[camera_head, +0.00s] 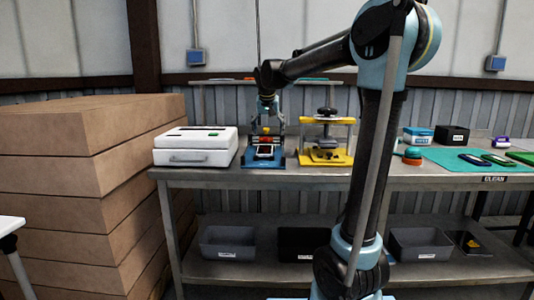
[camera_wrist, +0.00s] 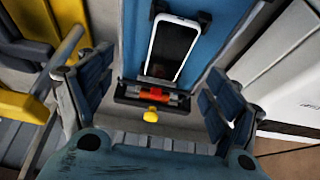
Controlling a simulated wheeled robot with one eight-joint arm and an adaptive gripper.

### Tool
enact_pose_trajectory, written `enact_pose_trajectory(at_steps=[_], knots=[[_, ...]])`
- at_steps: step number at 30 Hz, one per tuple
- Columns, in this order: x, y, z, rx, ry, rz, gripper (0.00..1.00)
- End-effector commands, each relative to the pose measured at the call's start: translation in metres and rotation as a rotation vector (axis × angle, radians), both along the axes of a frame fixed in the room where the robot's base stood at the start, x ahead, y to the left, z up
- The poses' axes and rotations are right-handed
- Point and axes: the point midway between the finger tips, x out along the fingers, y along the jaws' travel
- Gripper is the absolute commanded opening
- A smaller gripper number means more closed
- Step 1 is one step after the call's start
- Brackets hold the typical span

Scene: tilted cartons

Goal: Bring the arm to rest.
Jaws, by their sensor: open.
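My gripper (camera_head: 267,108) hangs over the workbench, above a blue fixture (camera_head: 263,162) that holds a phone-like device with a white frame and dark screen (camera_head: 265,151). In the wrist view my gripper (camera_wrist: 158,98) is open, with its two ribbed blue fingers spread wide and nothing held between them. The white-framed device (camera_wrist: 172,48) lies on the blue fixture (camera_wrist: 212,42) beyond the fingers. A dark clamp with a red part and a yellow knob (camera_wrist: 151,115) shows between the fingers. My arm reaches over the bench from the right.
A white case (camera_head: 196,147) stands left of the fixture and a yellow press (camera_head: 326,140) right of it. Stacked brown cartons (camera_head: 85,190) rise at the left. A green mat (camera_head: 450,158) with several devices covers the right of the bench (camera_head: 400,180). Grey bins (camera_head: 227,242) sit below.

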Motion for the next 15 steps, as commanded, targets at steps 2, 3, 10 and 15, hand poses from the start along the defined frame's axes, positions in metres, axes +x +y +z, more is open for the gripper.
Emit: enact_pose_trajectory(at_steps=[2, 3, 10, 15], knots=[[-0.020, -0.020, -0.007, -0.004, 0.013, -0.004, 0.83], [-0.031, -0.030, -0.011, -0.007, 0.020, -0.004, 0.83], [-0.100, -0.085, -0.042, -0.019, 0.066, 0.000, 0.83], [-0.153, -0.118, -0.070, -0.023, 0.100, 0.005, 0.83]])
